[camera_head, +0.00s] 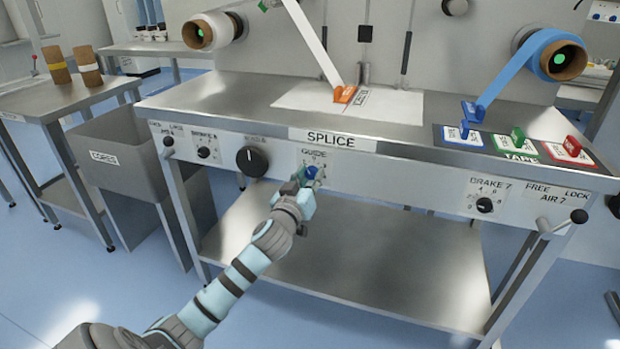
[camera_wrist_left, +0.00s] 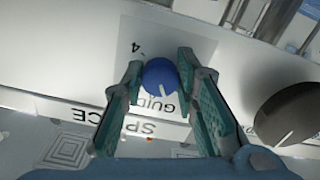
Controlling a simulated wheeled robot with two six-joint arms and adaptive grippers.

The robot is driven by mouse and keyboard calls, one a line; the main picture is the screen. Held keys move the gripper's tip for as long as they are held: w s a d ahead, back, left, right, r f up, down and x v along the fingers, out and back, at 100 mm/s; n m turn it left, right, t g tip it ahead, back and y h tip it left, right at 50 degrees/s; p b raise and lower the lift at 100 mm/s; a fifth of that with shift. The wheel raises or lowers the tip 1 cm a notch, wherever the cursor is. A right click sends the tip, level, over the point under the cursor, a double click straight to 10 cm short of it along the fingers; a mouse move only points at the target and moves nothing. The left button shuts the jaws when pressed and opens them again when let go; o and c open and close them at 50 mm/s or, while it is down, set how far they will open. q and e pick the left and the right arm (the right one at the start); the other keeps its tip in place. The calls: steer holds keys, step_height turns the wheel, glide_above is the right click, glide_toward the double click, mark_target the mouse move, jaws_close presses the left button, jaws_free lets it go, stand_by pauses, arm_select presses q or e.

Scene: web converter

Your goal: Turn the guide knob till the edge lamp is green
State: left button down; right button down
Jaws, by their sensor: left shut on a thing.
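The guide knob (camera_head: 311,172) is a small blue knob on the front panel of the splice table, under the GUIDE label. My left gripper (camera_head: 307,177) reaches it from the front and is shut on it. In the left wrist view the blue knob (camera_wrist_left: 161,77) sits between the two teal fingers (camera_wrist_left: 160,82), with a white pointer line on its face. Part of the knob's scale is hidden by the fingers; a 4 shows beside it. I cannot make out an edge lamp for certain. My right gripper is not in view.
A larger black knob (camera_head: 252,161) sits left of the guide knob, and it also shows in the left wrist view (camera_wrist_left: 290,112). The Brake 7 knob (camera_head: 484,205) and the air lever (camera_head: 579,216) are at the right. A grey bin (camera_head: 118,160) stands left of the table.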

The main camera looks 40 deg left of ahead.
arm_select(q)
steer(key=shift+f, duration=0.2)
steer(key=c, duration=1.3)
jaws_free()
steer(key=shift+r, duration=0.1)
steer(key=v, duration=1.2)
